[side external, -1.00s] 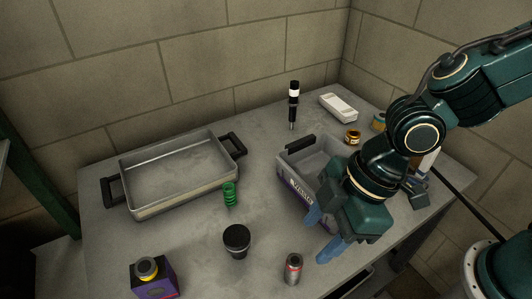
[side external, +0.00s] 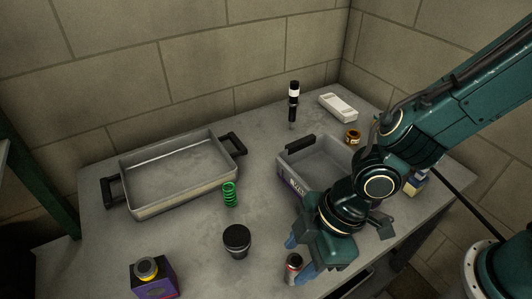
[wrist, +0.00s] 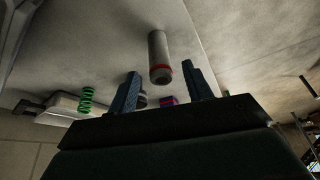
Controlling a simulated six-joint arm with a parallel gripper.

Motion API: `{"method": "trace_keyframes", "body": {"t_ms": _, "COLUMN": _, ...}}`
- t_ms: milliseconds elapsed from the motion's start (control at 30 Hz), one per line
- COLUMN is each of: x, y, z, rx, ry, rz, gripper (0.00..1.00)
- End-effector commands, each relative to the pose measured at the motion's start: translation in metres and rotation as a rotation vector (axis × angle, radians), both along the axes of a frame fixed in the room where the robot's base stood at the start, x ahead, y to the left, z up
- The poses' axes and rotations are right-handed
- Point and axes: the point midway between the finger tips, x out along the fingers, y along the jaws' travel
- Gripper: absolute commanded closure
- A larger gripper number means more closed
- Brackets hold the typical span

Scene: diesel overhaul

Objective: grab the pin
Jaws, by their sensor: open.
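The pin is most likely the small grey cylinder with a red band (side external: 293,266), standing near the front edge of the table. In the wrist view the pin (wrist: 159,55) shows its dark, hollow-looking end and lies just beyond the fingertips, roughly centred between them. My gripper (side external: 298,258) is open, with its blue fingers low beside the pin; one finger partly covers it in the side view. In the wrist view my gripper (wrist: 162,72) has both fingers apart with nothing gripped.
A grey bin (side external: 317,161) stands behind my gripper. A handled metal tray (side external: 150,208), a green spring (side external: 230,194), a black cup-like part (side external: 236,240) and a purple box (side external: 155,281) are to the left. A black-and-white tool (side external: 293,100) stands at the back.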

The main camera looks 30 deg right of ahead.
Motion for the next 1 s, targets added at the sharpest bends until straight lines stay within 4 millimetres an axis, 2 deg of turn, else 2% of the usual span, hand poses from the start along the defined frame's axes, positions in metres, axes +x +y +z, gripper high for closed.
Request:
{"method": "trace_keyframes", "body": {"t_ms": 267, "x": 0.000, "y": 0.002, "z": -0.010, "rx": -0.002, "ry": 0.002, "rz": 0.000, "gripper": 0.50}}
{"method": "trace_keyframes", "body": {"t_ms": 700, "x": 0.004, "y": 0.014, "z": -0.045, "rx": -0.002, "ry": 0.002, "rz": 0.000, "gripper": 0.50}}
{"method": "trace_keyframes", "body": {"t_ms": 1000, "x": 0.005, "y": 0.016, "z": -0.049, "rx": 0.000, "ry": 0.000, "rz": 0.000, "gripper": 0.50}}
